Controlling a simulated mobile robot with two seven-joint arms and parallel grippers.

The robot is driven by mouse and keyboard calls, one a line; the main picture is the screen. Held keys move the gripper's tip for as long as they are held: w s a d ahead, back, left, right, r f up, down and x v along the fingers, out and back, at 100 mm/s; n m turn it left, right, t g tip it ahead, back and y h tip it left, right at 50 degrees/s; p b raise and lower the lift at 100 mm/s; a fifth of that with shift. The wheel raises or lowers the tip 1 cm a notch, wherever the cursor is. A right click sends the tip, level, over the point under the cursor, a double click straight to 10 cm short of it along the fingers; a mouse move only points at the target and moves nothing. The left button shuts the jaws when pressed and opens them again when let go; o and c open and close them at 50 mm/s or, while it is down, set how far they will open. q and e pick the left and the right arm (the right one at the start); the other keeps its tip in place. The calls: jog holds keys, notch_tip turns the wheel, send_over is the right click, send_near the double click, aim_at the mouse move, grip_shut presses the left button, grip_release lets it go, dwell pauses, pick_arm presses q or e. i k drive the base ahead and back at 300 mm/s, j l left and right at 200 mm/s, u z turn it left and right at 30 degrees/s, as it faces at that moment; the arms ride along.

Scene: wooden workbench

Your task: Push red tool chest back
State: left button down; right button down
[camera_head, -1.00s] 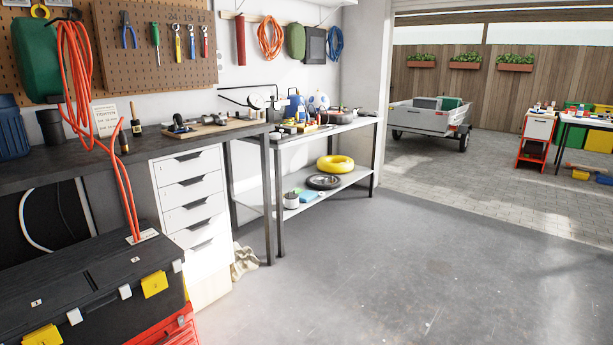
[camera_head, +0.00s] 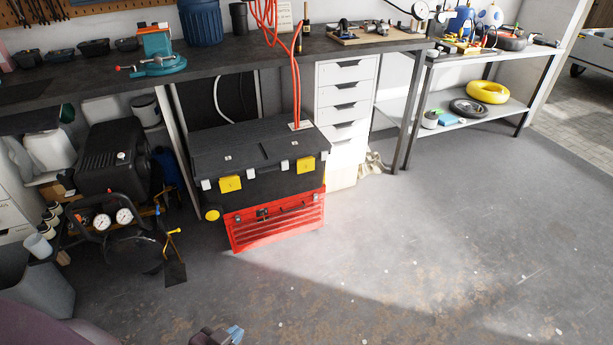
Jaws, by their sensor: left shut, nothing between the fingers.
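The red tool chest (camera_head: 276,221) sits low on the grey floor in front of the workbench, its drawer front facing me with a dark handle. A black toolbox (camera_head: 258,150) with yellow latches rises directly above or behind it; I cannot tell which. A yellow wheel shows at the toolbox's lower left. My left gripper (camera_head: 232,334) is at the bottom edge, partly cut off. It is shut and empty, well apart from the chest on the near side. My right gripper is not in view.
A black compressor (camera_head: 113,160) with gauges stands left of the chest. White drawers (camera_head: 345,100) stand behind it to the right, under the workbench (camera_head: 230,62). Orange hoses (camera_head: 296,95) hang down to the toolbox. The floor in front and right is clear.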

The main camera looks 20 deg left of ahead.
aim_at(269, 208)
jog(key=u, duration=1.05)
